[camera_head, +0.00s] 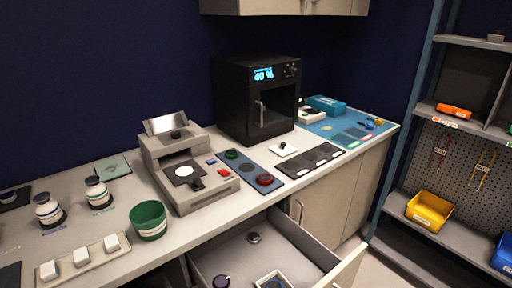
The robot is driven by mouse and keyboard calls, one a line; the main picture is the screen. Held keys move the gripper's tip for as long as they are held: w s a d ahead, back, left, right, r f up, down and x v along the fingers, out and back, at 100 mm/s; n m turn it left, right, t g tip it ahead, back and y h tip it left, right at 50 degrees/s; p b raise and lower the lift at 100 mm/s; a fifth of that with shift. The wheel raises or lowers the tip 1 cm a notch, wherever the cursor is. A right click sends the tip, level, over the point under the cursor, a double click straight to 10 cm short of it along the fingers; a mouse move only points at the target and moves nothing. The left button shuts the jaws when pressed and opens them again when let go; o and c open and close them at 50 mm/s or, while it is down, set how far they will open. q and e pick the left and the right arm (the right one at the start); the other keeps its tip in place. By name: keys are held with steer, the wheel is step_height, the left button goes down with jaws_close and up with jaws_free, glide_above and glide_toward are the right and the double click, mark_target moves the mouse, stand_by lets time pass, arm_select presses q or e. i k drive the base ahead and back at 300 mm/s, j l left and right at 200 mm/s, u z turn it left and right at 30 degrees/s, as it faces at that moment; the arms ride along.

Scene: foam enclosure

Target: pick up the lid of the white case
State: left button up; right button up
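A flat white square piece with a dark knob on top (284,150), which looks like a lid, lies on the counter in front of the black cabinet. A small white open case (262,279) sits in the pulled-out drawer at the bottom of the picture, with something dark and bluish inside; the picture's edge cuts it off. Another small white box with a dark top (311,117) stands by the blue mat. I cannot tell for sure which box the lid belongs to. Neither gripper shows in the head view.
The open drawer (222,258) juts out from the counter (135,190). A black cabinet with a display (240,100), a grey machine (205,195), a button panel (247,170), a dark panel (310,160) and a green cup (148,221) stand on the counter. Shelving is at right.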

mark_target(283, 149)
steer(key=i+l+u, duration=0.15)
steer(key=l, duration=0.3)
steer(key=i+l+u, duration=0.2)
steer(key=l, duration=0.3)
steer(key=i+l+u, duration=0.15)
steer(key=l, duration=0.35)
steer(key=l+u, duration=0.15)
steer(key=l, duration=0.35)
